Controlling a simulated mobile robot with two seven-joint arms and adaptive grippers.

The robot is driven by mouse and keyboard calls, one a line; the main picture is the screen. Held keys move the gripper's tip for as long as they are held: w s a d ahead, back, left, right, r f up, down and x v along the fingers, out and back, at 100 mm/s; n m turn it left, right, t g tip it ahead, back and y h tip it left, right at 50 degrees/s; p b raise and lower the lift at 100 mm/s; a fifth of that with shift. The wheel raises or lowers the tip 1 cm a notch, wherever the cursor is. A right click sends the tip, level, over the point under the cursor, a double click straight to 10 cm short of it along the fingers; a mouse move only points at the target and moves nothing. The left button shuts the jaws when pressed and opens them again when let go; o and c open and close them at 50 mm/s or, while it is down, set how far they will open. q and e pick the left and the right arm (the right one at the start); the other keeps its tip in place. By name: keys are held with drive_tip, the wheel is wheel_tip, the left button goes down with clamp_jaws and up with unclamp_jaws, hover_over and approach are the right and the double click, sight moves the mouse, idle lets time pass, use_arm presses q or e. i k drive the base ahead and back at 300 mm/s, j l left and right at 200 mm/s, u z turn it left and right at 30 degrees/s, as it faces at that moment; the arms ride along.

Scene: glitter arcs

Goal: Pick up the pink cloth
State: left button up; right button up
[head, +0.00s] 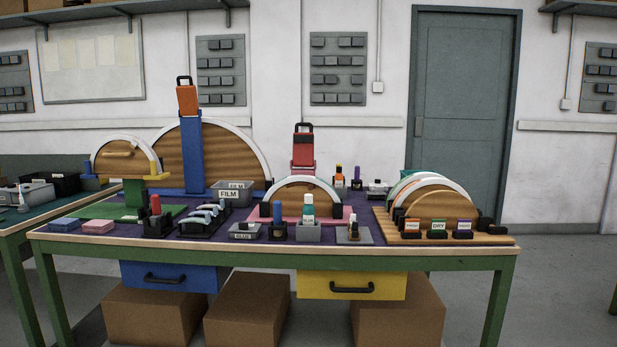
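The pink cloth (98,226) lies as a small, flat, folded-looking pad near the front left of the main workbench. A similar blue cloth (64,225) lies just to its left, with a small gap between them. Nothing covers the pink cloth in the head view. Neither of my grippers shows in this view.
The workbench (290,256) is crowded. Right of the pink cloth stand a red-topped item in a black holder (157,217) and a rack of dark pieces (203,219). Behind it is a green base (133,209) with a wooden arc. Blue (170,277) and yellow (351,285) drawers hang below.

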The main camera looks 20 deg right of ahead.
sight(103, 226)
drive_tip(key=i+j+z, duration=0.15)
drive_tip(key=j+z, duration=0.2)
drive_tip(key=j, duration=0.9)
drive_tip(key=j+z, duration=0.35)
drive_tip(key=j, duration=0.95)
